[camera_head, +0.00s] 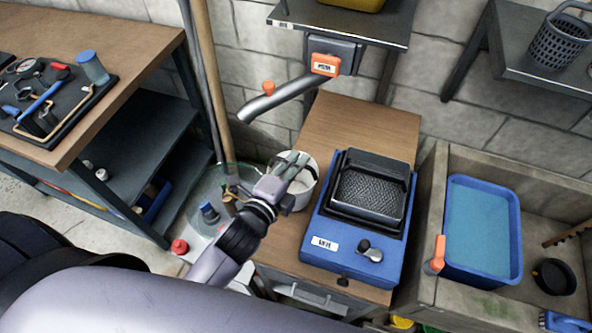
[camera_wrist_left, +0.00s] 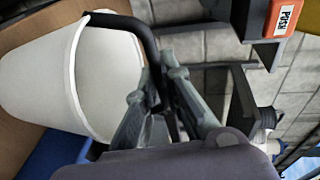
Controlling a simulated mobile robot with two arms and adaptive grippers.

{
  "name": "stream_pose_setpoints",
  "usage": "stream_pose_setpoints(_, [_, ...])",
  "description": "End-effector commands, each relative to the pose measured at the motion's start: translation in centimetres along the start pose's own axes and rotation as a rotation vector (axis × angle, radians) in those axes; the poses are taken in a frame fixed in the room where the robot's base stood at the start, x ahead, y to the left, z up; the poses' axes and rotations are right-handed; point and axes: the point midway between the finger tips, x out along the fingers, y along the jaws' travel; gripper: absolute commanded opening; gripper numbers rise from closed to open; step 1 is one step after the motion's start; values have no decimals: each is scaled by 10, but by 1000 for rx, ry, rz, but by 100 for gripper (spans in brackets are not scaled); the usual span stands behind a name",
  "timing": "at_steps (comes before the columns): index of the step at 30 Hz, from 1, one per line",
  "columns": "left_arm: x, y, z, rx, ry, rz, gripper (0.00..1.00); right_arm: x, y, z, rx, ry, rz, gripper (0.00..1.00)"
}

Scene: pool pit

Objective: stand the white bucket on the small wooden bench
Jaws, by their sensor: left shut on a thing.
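The white bucket (camera_head: 308,174) is at the left edge of the small wooden bench (camera_head: 360,124), left of a blue machine. In the left wrist view the bucket (camera_wrist_left: 70,80) appears tilted by the camera angle, with a black handle (camera_wrist_left: 128,21) across its mouth. My left gripper (camera_head: 286,172) is at the bucket's rim and partly hides it. In the left wrist view its fingers (camera_wrist_left: 158,92) are shut on the handle. The bucket's base is hidden, so I cannot tell if it touches the bench top. My right gripper is not in view.
The blue machine (camera_head: 322,253) with a black tray fills the bench's middle. A spout (camera_head: 275,100) hangs above the back left. A stone sink (camera_head: 428,215) with a blue basin (camera_head: 452,205) stands right. A clear round tub (camera_head: 196,200) and a pole (camera_head: 208,75) are left.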

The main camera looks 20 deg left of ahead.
Motion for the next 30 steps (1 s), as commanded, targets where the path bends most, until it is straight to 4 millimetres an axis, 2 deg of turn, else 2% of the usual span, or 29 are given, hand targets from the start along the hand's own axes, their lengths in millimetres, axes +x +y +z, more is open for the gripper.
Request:
stream_pose_setpoints(3, [4, 20, 1, -1, -2, 3, 0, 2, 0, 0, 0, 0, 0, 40])
stream_pose_setpoints(6, [5, 28, 2, -1, -1, 1, 0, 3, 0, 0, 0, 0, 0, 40])
stream_pose_setpoints(18, [6, 33, 2, 0, 0, 1, 0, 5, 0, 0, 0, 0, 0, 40])
stream_pose_setpoints(19, [6, 33, 2, 0, -1, 2, 9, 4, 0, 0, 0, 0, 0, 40])
stream_pose_setpoints(21, [6, 32, 2, 0, -1, 2, 14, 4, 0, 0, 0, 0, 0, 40])
stream_pose_setpoints(27, [6, 32, 2, 0, -1, 2, 27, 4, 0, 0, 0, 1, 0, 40])
stream_pose_setpoints(30, [6, 32, 2, 0, -1, 2, 28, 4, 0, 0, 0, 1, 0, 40])
